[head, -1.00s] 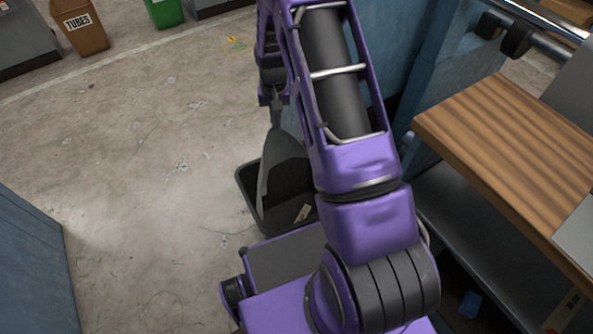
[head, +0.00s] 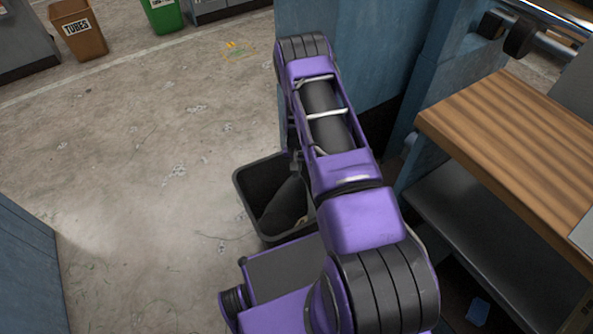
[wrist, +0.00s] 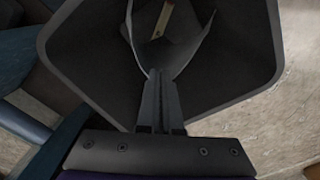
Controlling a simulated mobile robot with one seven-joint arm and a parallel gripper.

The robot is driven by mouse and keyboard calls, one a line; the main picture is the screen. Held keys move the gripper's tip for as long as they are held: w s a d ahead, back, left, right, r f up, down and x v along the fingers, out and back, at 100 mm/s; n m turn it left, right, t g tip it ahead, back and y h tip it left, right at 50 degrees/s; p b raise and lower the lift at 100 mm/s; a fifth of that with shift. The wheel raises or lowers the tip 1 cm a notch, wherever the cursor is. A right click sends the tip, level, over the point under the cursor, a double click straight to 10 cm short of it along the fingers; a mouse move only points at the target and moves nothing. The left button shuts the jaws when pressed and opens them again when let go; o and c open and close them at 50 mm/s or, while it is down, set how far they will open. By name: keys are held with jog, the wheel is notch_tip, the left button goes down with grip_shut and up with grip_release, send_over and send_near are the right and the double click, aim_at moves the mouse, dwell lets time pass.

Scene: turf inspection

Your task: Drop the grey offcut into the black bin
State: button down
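The black bin (head: 243,190) stands open on the floor, left of my arm in the head view. In the wrist view its rim (wrist: 66,70) surrounds the area beyond my fingers. The grey offcut (head: 285,207), a thin bent sheet, hangs down inside the bin. In the wrist view the offcut (wrist: 155,60) spreads out from the fingertips. My gripper (wrist: 159,78) is shut on its end, with the fingers close together over the bin opening. In the head view my arm mostly hides the gripper. I cannot tell whether the offcut touches the bin floor.
A small pale scrap (wrist: 163,20) lies in the bin. A wood-topped bench (head: 510,140) with a lower shelf stands at right, and a blue panel (head: 400,60) behind my arm. A brown TUBES bin (head: 78,35) and green bin (head: 162,15) stand far left. The left floor is clear.

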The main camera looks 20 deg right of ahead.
notch_tip(320, 180, down, 4)
jog(key=shift+f+b, duration=0.1)
jog(key=shift+b, duration=0.8)
jog(key=shift+c, duration=2)
grip_release()
jog(key=shift+o, duration=0.2)
jog(key=o, duration=0.4)
jog(key=shift+c, duration=0.2)
